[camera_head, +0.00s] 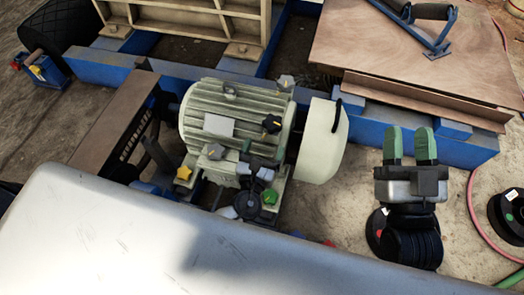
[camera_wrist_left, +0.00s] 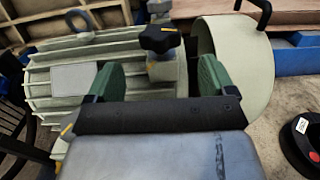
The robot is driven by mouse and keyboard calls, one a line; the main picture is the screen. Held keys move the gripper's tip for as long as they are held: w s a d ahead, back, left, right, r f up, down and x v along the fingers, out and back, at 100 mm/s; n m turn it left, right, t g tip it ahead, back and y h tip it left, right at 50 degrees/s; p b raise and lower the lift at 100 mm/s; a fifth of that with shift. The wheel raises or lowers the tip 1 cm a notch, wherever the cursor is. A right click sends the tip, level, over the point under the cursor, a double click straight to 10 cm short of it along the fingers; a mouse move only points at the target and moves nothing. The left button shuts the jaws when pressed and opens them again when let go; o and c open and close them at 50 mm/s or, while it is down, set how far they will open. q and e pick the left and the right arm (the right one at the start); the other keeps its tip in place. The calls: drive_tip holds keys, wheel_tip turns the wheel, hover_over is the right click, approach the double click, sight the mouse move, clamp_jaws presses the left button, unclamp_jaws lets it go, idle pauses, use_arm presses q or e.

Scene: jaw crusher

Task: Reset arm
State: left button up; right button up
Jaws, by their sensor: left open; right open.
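My left gripper (camera_head: 246,158) is small and partly obscured in front of the motor in the head view. In the left wrist view its two green fingers (camera_wrist_left: 159,80) are spread apart with nothing between them. A black star knob (camera_wrist_left: 159,38) on the motor (camera_wrist_left: 60,78) stands just beyond the fingers; the head view also shows this knob (camera_head: 271,124). My right gripper (camera_head: 411,132) points away at the right, its green fingers apart and empty, over the ground beside the motor's pale end cover (camera_head: 321,140).
A blue frame (camera_head: 370,122) runs behind the motor. A black reel (camera_head: 507,211) lies at the right edge.

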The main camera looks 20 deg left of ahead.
use_arm(q)
drive_tip(key=shift+s, duration=0.9)
use_arm(e)
drive_tip(key=shift+w+f+g, duration=0.1)
drive_tip(key=shift+f+g, duration=0.2)
drive_tip(key=shift+f, duration=0.05)
